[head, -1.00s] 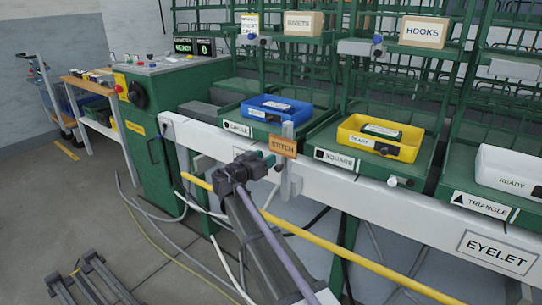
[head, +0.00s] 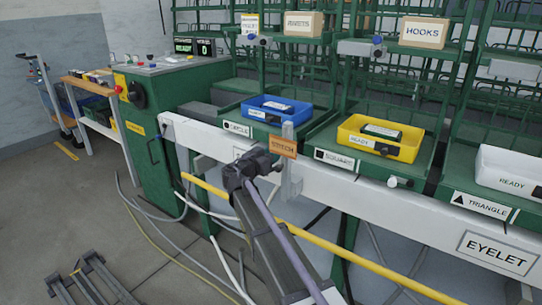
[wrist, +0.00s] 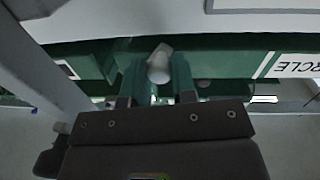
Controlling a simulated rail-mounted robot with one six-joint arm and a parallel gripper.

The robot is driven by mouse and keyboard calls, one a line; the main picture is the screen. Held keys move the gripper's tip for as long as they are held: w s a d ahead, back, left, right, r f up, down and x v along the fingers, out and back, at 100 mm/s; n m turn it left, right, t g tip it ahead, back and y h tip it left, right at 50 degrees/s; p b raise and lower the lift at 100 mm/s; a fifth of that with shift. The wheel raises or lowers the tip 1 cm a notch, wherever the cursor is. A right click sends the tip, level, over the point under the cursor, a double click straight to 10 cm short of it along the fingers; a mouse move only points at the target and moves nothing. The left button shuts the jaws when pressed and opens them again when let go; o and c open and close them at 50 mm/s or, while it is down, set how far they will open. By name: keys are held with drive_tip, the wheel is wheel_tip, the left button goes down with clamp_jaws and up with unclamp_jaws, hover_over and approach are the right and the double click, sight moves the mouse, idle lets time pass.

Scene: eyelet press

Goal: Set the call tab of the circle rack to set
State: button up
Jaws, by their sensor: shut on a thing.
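My gripper (head: 268,162) is at the front edge of the circle rack, close to the orange stitch sign (head: 283,147).
A blue tray (head: 270,115) rests on the circle rack. A yellow tray (head: 352,140) is on the square rack, whose pale tab (head: 392,182) sticks out in front. A yellow rail (head: 330,247) runs below.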

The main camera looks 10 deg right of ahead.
drive_tip(key=shift+s+d+f+n+b, duration=0.15)
drive_tip(key=shift+n+b, duration=0.05)
drive_tip(key=shift+n, duration=0.35)
drive_tip(key=shift+s+d+f+n+b, duration=0.1)
drive_tip(key=shift+n+b, duration=0.05)
drive_tip(key=shift+n, duration=0.4)
drive_tip(key=o, duration=0.9)
drive_tip(key=v, duration=1)
drive_tip(key=shift+s+a, duration=0.25)
